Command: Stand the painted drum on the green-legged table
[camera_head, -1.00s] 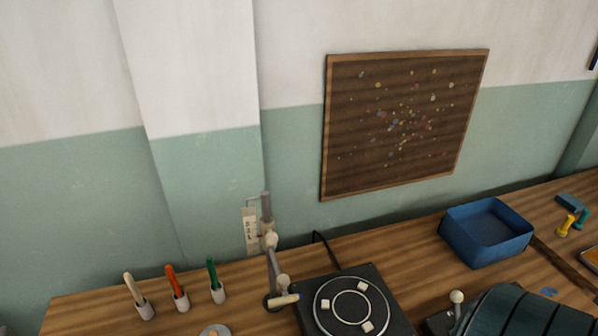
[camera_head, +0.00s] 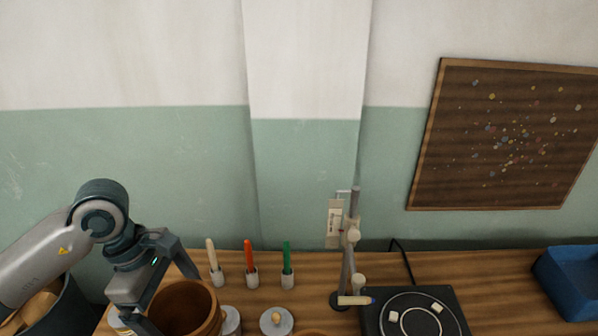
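My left gripper (camera_head: 172,298) is at the lower left of the head view, its two fingers spread wide apart. A brown wooden round vessel (camera_head: 196,318) with an open top lies at and just right of the fingers, cut off by the bottom edge. It may be a drum, but no painted pattern shows on it. I cannot tell whether the fingers touch its sides or are only around it. I see no table with green legs. My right gripper is not in view.
The wooden bench (camera_head: 500,265) runs along the wall. It carries white holders with a cream, a red (camera_head: 249,258) and a green stick, a grey knobbed lid (camera_head: 277,320), a jointed stand (camera_head: 350,250), a black turntable (camera_head: 455,305) and a blue bin (camera_head: 572,282). A dark container (camera_head: 75,310) stands lower left.

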